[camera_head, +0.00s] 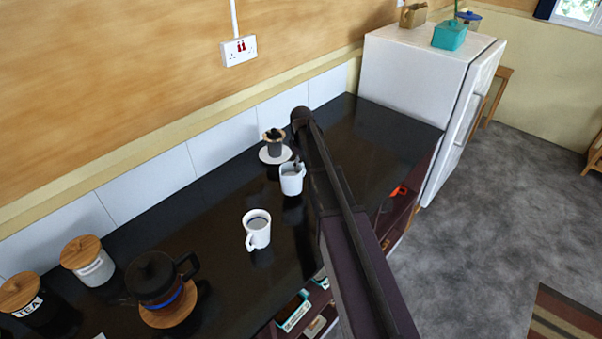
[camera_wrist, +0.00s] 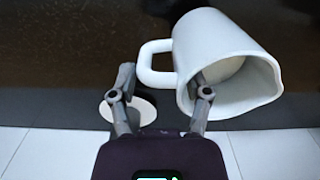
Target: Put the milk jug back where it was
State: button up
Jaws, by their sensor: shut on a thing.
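The white milk jug (camera_head: 292,181) is over the dark worktop near the tiled wall, beside the end of my arm. In the wrist view the jug (camera_wrist: 225,60) is large, its open mouth and lip towards the camera and its handle on the left. My gripper (camera_wrist: 163,76) is shut on the jug, one finger in its mouth and the other on the handle side. The exact contact is hidden. In the head view my arm covers most of the gripper. I cannot tell whether the jug's base touches the worktop.
A white mug (camera_head: 257,229) stands nearer on the worktop. A dark pot (camera_head: 275,147) on a white round saucer (camera_head: 264,155) is just behind the jug. A coffee press (camera_head: 153,278) and wooden-lidded canisters (camera_head: 95,268) stand at the left. The fridge (camera_head: 415,85) bounds the far end.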

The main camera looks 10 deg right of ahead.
jog(key=shift+s+f+b, duration=0.1)
jog(key=shift+f+b, duration=1.15)
jog(key=shift+f, duration=0.35)
jog(key=shift+f, duration=0.1)
jog(key=o, duration=1.3)
jog(key=shift+o, duration=0.2)
jog(key=shift+r, duration=0.2)
notch_tip(320, 180, up, 12)
jog(key=p, duration=1.2)
jog(key=s+a+m, duration=0.2)
jog(key=s+m, duration=0.2)
jog(key=s, duration=0.9)
jog(key=s+a+m, duration=0.2)
jog(key=s+m, duration=0.1)
jog(key=s, duration=1)
jog(key=shift+a+m, duration=0.3)
jog(key=shift+m, duration=0.1)
